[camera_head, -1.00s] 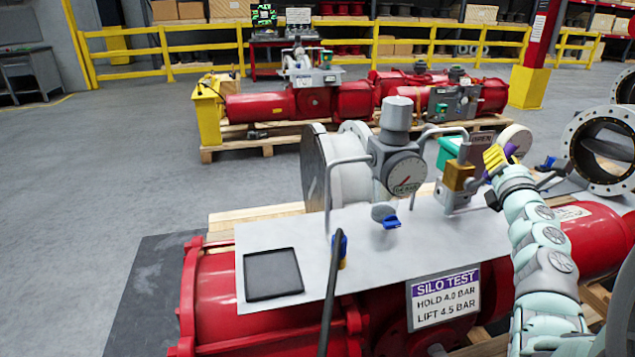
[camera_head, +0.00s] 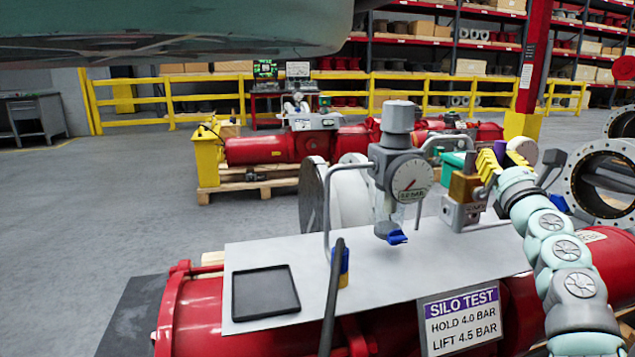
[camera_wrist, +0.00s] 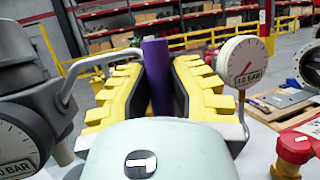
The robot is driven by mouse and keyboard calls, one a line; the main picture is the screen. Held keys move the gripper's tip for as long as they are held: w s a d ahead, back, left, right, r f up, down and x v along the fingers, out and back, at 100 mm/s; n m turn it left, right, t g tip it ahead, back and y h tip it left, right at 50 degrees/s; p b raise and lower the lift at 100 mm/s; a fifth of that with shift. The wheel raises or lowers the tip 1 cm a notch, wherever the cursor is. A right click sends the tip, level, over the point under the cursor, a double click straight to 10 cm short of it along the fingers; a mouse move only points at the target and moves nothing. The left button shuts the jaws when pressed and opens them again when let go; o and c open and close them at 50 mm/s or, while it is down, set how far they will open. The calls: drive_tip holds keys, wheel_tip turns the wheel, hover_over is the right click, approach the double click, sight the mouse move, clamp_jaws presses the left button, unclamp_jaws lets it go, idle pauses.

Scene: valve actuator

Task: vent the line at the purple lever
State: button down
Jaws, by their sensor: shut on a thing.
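The purple lever (camera_wrist: 156,72) stands upright between the two yellow ribbed fingers of my gripper (camera_wrist: 158,85) in the wrist view. The dark inner pads close on it from both sides. In the head view my gripper (camera_head: 494,162) is at the right end of the grey panel, beside the brass and grey valve block (camera_head: 463,192). Only a small purple part of the lever shows there behind the yellow fingers. The lever's base is hidden by my gripper.
A gauge (camera_head: 409,180) on a grey regulator stands mid-panel, with a blue-handled valve (camera_head: 390,232) below it. A white gauge (camera_wrist: 242,62) is close right of my fingers. Left floor is clear.

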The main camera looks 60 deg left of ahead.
drive_tip(key=shift+s+a+r, duration=0.1)
drive_tip(key=shift+s, duration=0.05)
drive_tip(key=c, duration=0.8)
unclamp_jaws()
drive_tip(key=shift+c, duration=0.2)
drive_tip(key=shift+d+f, duration=0.2)
drive_tip(key=shift+d, duration=0.1)
drive_tip(key=v, duration=1.1)
drive_tip(key=shift+s, duration=0.2)
drive_tip(key=shift+d+f, duration=0.1)
